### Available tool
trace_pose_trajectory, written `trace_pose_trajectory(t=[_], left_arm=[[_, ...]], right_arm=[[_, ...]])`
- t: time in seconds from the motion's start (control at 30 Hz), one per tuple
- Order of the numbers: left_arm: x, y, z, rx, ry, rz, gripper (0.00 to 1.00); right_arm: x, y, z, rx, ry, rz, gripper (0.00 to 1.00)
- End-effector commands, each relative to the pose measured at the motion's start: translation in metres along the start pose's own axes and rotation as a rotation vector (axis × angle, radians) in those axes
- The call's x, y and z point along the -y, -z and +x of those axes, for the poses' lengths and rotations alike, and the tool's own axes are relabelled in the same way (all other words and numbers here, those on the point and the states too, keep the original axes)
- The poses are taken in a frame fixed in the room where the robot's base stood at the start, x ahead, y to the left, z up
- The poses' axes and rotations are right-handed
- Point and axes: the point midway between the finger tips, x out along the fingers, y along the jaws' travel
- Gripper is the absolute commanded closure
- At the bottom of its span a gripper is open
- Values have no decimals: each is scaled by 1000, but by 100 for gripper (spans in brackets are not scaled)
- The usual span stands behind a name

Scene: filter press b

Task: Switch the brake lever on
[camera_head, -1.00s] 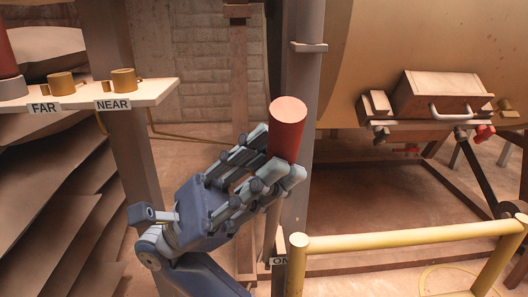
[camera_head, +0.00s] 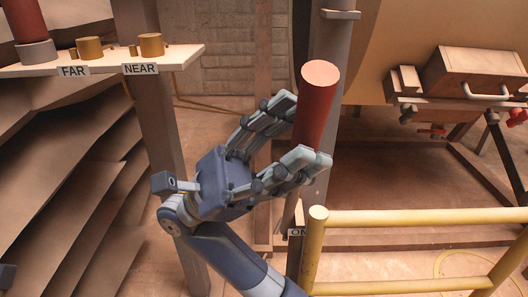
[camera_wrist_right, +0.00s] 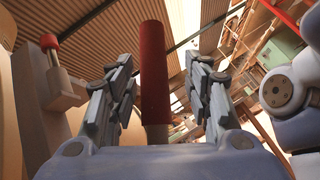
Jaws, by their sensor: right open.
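The brake lever has a thick red handle (camera_head: 314,105) with a pale round top, standing upright and leaning slightly right. In the right wrist view the handle (camera_wrist_right: 154,75) stands between the spread fingers, with gaps visible on both sides. The lower shaft is largely hidden by my fingers in the head view. My left gripper cannot be made out.
A yellow rail (camera_head: 420,216) stands at the lower right, close to the lever. A pale shelf (camera_head: 110,66) with "FAR" and "NEAR" labels is at the upper left. A grey post (camera_head: 323,60) rises behind the handle. A brown box (camera_head: 475,70) is at the right.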

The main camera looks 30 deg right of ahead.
Motion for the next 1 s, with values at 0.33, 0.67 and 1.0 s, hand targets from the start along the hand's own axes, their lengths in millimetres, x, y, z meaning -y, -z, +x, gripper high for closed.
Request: trace_pose_trajectory(t=[0.33,0.67,1.0], left_arm=[[0,0,1,-1,-1,0,100],[0,0,1,-1,-1,0,100],[0,0,1,-1,-1,0,100]], right_arm=[[0,-1,-64,3,-4,0,54],[1,0,-108,1,-1,1,54],[2,0,-115,0,0,2,54]])
